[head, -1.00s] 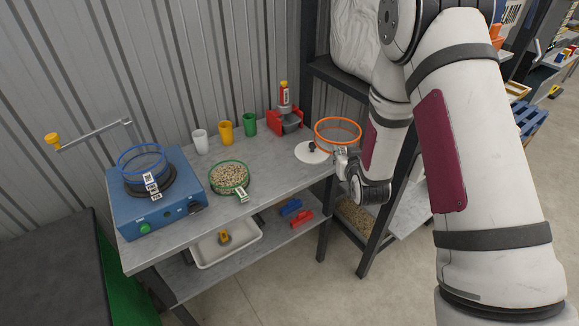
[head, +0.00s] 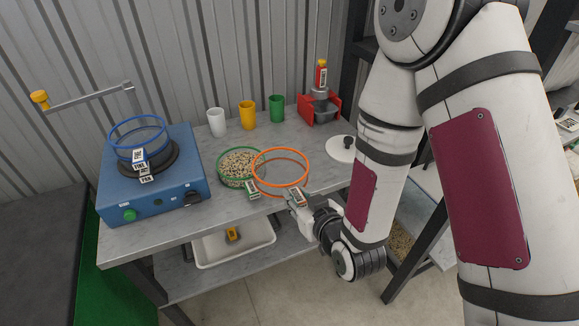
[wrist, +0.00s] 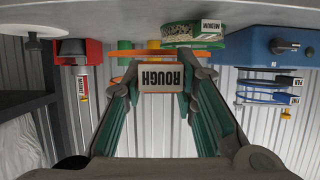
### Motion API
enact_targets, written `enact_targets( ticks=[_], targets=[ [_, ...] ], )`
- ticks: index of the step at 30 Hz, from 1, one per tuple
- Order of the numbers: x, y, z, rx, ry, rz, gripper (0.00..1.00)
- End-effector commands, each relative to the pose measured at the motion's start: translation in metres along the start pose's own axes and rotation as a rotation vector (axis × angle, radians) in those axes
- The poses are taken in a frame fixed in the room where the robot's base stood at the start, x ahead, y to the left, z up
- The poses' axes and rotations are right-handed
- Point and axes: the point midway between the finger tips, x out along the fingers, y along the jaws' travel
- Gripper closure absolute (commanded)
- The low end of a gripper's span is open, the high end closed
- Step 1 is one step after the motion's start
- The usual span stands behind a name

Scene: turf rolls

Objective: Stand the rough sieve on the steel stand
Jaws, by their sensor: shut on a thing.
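The rough sieve is an orange ring (head: 278,186) with a white tag; the tag reads ROUGH in the wrist view (wrist: 160,77). My gripper (head: 298,198) is shut on the tag, and the sieve is held out over the front part of the bench, close to the green sieve. The sieve looks roughly level and empty. Its orange rim also shows behind the tag in the wrist view (wrist: 125,54). The gripper's green-sided fingers (wrist: 160,90) stand on either side of the tag. I cannot pick out the steel stand with certainty.
On the grey bench (head: 225,210) are a green sieve (head: 223,182) of grains tagged MEDIUM, a blue machine (head: 165,200) bearing a blue sieve (head: 112,133), several cups (head: 247,115), a red holder (head: 306,110) and a white disc (head: 341,150). A white tray (head: 262,240) sits below.

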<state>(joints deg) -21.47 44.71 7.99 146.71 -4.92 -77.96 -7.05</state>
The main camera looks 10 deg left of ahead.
Motion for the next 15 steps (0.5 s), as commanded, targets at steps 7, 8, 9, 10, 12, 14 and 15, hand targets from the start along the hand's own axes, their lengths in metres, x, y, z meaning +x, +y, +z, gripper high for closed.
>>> enact_targets(
  ticks=[7, 8, 9, 10, 12, 14, 15],
  targets=[
    [0.026, 0.021, -0.005, -0.003, 0.008, 0.000, 1.00],
    [0.029, 0.024, -0.006, -0.003, 0.008, 0.000, 1.00],
    [0.033, 0.028, -0.007, -0.002, 0.008, 0.000, 1.00],
    [0.036, 0.030, -0.008, -0.002, 0.008, 0.000, 1.00],
    [0.042, 0.037, -0.010, -0.002, 0.008, 0.001, 1.00],
    [0.045, 0.039, -0.011, -0.003, 0.007, 0.000, 1.00],
    [0.048, 0.041, -0.011, -0.002, 0.008, 0.000, 1.00]
  ],
)
